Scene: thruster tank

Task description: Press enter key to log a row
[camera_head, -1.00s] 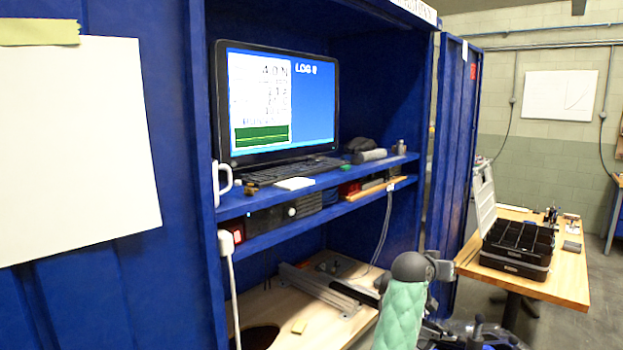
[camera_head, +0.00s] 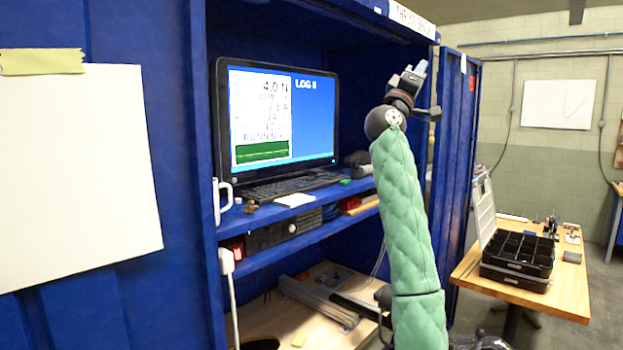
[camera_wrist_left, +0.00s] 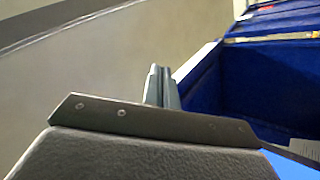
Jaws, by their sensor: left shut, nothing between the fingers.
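The black keyboard (camera_head: 290,187) lies on the upper shelf of the blue cabinet, in front of the monitor (camera_head: 312,117). Its single keys, the enter key among them, are too small to tell apart. The monitor shows a readout, a green graph and the word LOG on blue. My left gripper (camera_head: 420,68) is shut and empty. It is raised at the right side of the cabinet opening, higher in the picture than the keyboard and to its right, clear of it. In the left wrist view its closed fingertips (camera_wrist_left: 160,72) point away from me.
My green-padded arm hides the shelf's right end. The blue cabinet door (camera_head: 460,160) is right of the arm. A wooden table with a black organiser (camera_head: 518,260) stands further right.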

